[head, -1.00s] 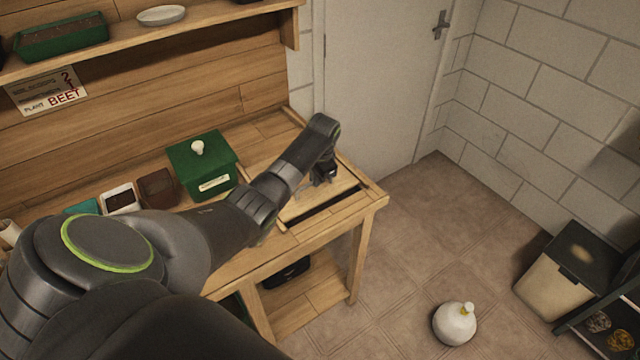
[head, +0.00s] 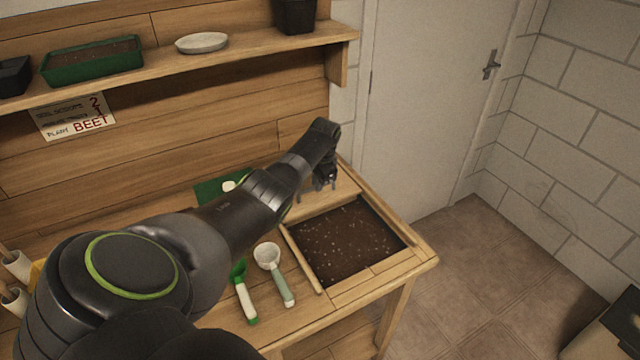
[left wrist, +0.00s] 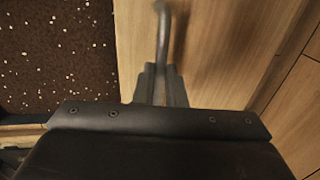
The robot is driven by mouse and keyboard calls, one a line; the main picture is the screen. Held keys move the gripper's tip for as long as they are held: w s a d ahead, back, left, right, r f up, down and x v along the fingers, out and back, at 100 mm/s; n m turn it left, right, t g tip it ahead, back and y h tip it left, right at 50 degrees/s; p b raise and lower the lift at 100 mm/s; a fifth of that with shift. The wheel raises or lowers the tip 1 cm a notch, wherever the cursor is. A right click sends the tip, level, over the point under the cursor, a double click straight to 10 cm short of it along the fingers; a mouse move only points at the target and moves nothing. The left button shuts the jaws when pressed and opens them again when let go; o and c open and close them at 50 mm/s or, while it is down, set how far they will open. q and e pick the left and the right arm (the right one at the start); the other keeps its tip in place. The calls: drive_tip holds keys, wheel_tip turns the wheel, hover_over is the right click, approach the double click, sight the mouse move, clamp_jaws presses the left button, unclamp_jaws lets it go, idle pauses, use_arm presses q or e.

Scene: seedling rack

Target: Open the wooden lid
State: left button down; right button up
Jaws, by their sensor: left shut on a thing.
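The wooden lid (head: 345,186) is slid back toward the rear of the bench, and the dark speckled soil bin (head: 345,243) in front of it lies uncovered. My left gripper (head: 326,182) is at the lid, shut on its handle; my arm partly hides the lid. In the left wrist view, the lid (left wrist: 222,45) shows beside the soil (left wrist: 55,50). The grey handle (left wrist: 165,30) runs up from between the fingers (left wrist: 162,85). My right gripper is not in view.
A white scoop (head: 276,272) and a green-ended tool (head: 245,296) lie left of the bin. A green box (head: 208,190) stands behind my arm. The shelf (head: 340,40) overhangs the back of the bench. Open floor (head: 470,270) lies to the right.

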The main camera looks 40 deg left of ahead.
use_arm(q)
drive_tip(key=shift+d, duration=0.25)
drive_tip(key=c, duration=1.5)
unclamp_jaws()
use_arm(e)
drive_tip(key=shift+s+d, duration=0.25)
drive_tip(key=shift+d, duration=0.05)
use_arm(q)
drive_tip(key=shift+r, duration=0.15)
